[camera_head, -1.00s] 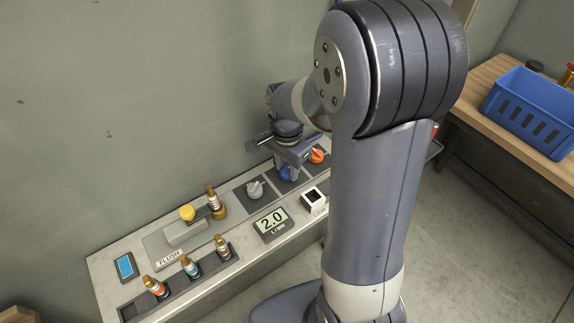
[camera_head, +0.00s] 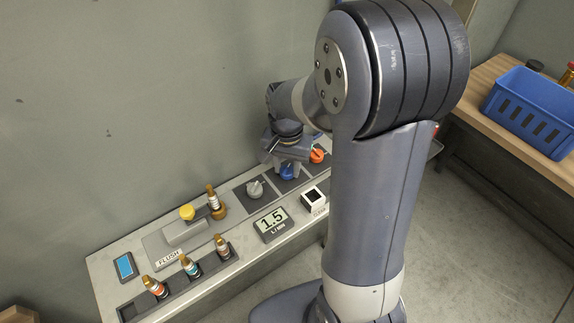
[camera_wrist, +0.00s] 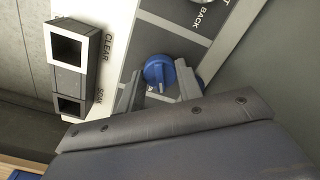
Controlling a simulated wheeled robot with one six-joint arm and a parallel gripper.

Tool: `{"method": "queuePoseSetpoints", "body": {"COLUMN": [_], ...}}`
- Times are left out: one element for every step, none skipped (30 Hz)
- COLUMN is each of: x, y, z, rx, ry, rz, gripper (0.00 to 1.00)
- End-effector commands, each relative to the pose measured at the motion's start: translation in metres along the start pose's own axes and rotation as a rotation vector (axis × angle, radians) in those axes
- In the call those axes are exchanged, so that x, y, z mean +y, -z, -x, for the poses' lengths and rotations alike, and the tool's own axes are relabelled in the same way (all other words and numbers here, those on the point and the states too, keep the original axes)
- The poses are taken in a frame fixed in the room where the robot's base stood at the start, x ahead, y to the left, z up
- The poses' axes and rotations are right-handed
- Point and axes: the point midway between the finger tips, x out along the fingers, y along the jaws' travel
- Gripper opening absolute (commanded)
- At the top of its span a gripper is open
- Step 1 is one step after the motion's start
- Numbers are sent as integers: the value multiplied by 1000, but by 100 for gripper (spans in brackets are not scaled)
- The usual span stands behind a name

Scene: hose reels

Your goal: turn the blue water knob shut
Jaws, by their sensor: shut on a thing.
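The blue water knob (camera_head: 287,172) sits on a dark square of the grey panel, between a grey knob (camera_head: 255,189) and an orange knob (camera_head: 317,156). My gripper (camera_head: 288,165) is right over the blue knob from above. In the wrist view the blue knob (camera_wrist: 158,71) shows between the two jaws of my gripper (camera_wrist: 160,85), which are shut on it. The flow display (camera_head: 271,223) reads 1.5 L/MIN. Part of the blue knob is hidden by my gripper in the head view.
A white-topped square box (camera_head: 313,197) marked CLEAR stands in front of the knobs. A blue basket (camera_head: 530,110) stands on a wooden table at the right.

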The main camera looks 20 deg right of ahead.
Motion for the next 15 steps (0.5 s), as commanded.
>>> {"method": "queuePoseSetpoints", "body": {"x": [0, 0, 0, 0, 0, 0, 0, 0, 0, 0, 0, 0, 0, 0, 0], "y": [0, 0, 0, 0, 0, 0, 0, 0, 0, 0, 0, 0, 0, 0, 0], "z": [0, 0, 0, 0, 1, 1, 1, 1, 1, 1, 1, 1, 1, 1, 1], "rx": [1, 1, 1, 1, 1, 1, 1, 1, 1, 1, 1, 1, 1, 1, 1], "ry": [1, 1, 1, 1, 1, 1, 1, 1, 1, 1, 1, 1, 1, 1, 1], "rz": [43, 71, 109, 138, 166, 204, 233, 261, 299, 328, 356, 394, 423, 451, 489], "gripper": [11, 11, 11, 11, 11, 11, 11, 11, 11, 11, 11, 11, 11, 11, 11]}}
